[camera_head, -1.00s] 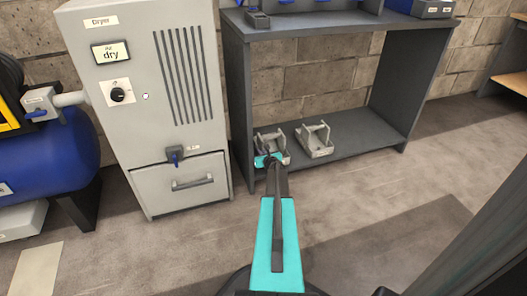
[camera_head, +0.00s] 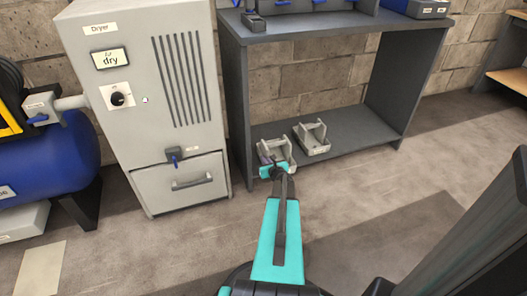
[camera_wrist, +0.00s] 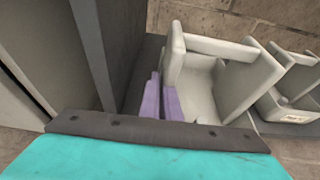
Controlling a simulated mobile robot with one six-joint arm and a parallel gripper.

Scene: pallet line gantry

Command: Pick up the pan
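Two light grey pans with raised handle bars rest on the lower shelf of a dark rack. The left pan (camera_head: 283,142) is partly hidden behind my gripper (camera_head: 270,165). The right pan (camera_head: 312,140) stands beside it with a small label on its front. In the wrist view my gripper's purple fingers (camera_wrist: 162,98) lie close together with nothing seen between them. The left pan (camera_wrist: 240,90) is just to their right, its handle bar (camera_wrist: 215,45) beyond the fingers. I cannot tell whether they touch it. The right pan (camera_wrist: 290,105) shows at the right edge.
The dark rack (camera_head: 235,100) has a side panel close to the left of my gripper. A grey dryer cabinet (camera_head: 140,130) stands left of the rack, with a blue tank (camera_head: 50,160) beyond. The floor (camera_head: 370,200) in front of the rack is clear on the right.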

